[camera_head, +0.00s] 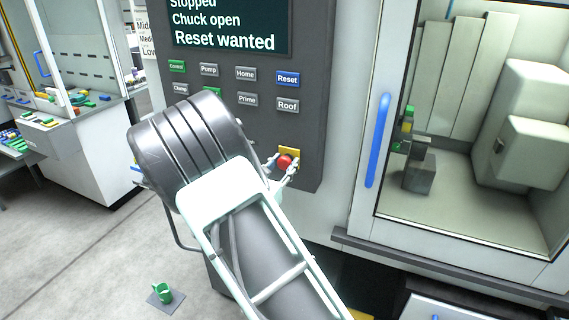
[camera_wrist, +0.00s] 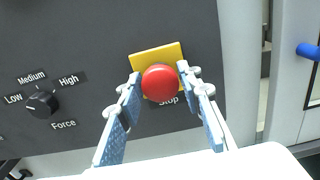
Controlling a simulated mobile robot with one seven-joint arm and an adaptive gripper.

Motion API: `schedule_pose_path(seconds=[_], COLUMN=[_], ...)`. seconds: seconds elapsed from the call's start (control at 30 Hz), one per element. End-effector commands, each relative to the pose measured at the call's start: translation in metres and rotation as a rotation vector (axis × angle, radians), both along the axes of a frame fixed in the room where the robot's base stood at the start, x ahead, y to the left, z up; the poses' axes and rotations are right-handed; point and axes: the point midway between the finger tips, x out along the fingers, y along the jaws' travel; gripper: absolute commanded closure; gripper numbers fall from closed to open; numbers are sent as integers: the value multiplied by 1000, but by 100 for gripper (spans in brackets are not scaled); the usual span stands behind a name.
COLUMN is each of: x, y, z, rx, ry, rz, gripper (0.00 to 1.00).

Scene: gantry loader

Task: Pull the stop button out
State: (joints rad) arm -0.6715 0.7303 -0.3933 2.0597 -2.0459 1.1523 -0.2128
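The stop button is a round red knob (camera_wrist: 160,83) on a yellow square plate (camera_wrist: 157,56), with the word Stop below it. In the head view the red knob (camera_head: 285,161) sits low on the grey control panel (camera_head: 313,130). My gripper (camera_wrist: 161,88) has its two blue-padded fingers spread, one on each side of the knob. The fingertips reach the knob's sides, but I cannot tell whether they touch it. In the head view the fingers (camera_head: 282,165) show around the knob, and my arm hides part of the panel.
The screen (camera_head: 230,25) reads Stopped, Chuck open, Reset wanted. Several buttons, including blue Reset (camera_head: 288,79), sit above the knob. A Force dial (camera_wrist: 41,103) is left of it. A blue door handle (camera_head: 378,140) stands to the right.

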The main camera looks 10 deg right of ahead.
Motion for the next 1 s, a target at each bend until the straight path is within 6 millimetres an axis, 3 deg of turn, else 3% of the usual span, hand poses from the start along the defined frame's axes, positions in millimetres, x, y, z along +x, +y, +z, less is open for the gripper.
schedule_pose_path(seconds=[0.13, 0.47, 1.0], x=[0, -3, -47], y=[0, 3, 34], z=[0, 1, 1], rx=[-1, 1, -1], ry=[-1, -1, -1], rz=[-1, 0, 0], gripper=[51, 51, 51])
